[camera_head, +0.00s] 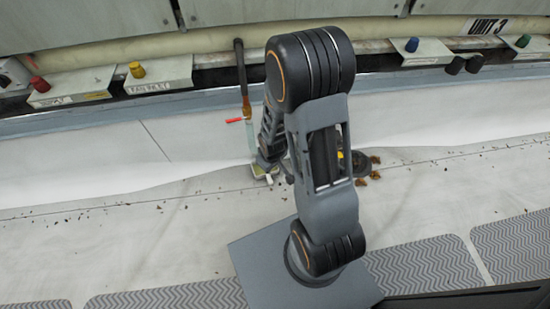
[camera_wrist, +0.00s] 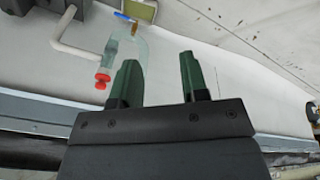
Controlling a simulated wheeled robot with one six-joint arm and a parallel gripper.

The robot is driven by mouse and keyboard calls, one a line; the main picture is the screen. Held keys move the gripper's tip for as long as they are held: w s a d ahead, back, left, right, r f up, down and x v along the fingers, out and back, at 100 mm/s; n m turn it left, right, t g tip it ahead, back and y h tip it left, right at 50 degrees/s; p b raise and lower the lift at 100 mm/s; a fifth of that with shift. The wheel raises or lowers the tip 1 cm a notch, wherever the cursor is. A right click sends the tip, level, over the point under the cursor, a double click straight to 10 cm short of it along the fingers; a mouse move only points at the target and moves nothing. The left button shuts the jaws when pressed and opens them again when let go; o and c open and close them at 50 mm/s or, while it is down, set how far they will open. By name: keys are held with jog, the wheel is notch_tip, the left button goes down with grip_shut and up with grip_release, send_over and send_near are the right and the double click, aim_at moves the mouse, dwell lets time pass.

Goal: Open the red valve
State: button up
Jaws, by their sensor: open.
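A red lever handle (camera_head: 234,120) sticks out to the left below a brown hose end (camera_head: 246,106), at the top of a clear tube (camera_head: 251,137). A blue handle (camera_wrist: 122,15) on a brass body is at the other end. My gripper (camera_wrist: 160,75) is open with nothing between its green fingers. In the head view its fingertips are hard to make out, partly hidden by my arm.
A red knob (camera_head: 40,84) and a yellow knob (camera_head: 137,69) sit on labelled boxes along the wall. Blue (camera_head: 412,44) and green (camera_head: 523,41) knobs are at right. A dark round drain-like object (camera_head: 354,162) with brown leaves lies behind my arm. The pale floor at left is mostly clear.

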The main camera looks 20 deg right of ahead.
jog(key=shift+m+g, duration=0.5)
jog(key=shift+m, duration=0.1)
jog(key=shift+s+r+p, duration=0.25)
jog(key=shift+s+r, duration=0.1)
jog(key=shift+r, duration=0.4)
jog(key=shift+s+r+p, duration=0.25)
jog(key=shift+s+r, duration=0.05)
jog(key=shift+r, duration=0.45)
jog(key=shift+s+r+p, duration=0.25)
jog(key=shift+s+r, duration=0.1)
jog(key=shift+r, duration=0.4)
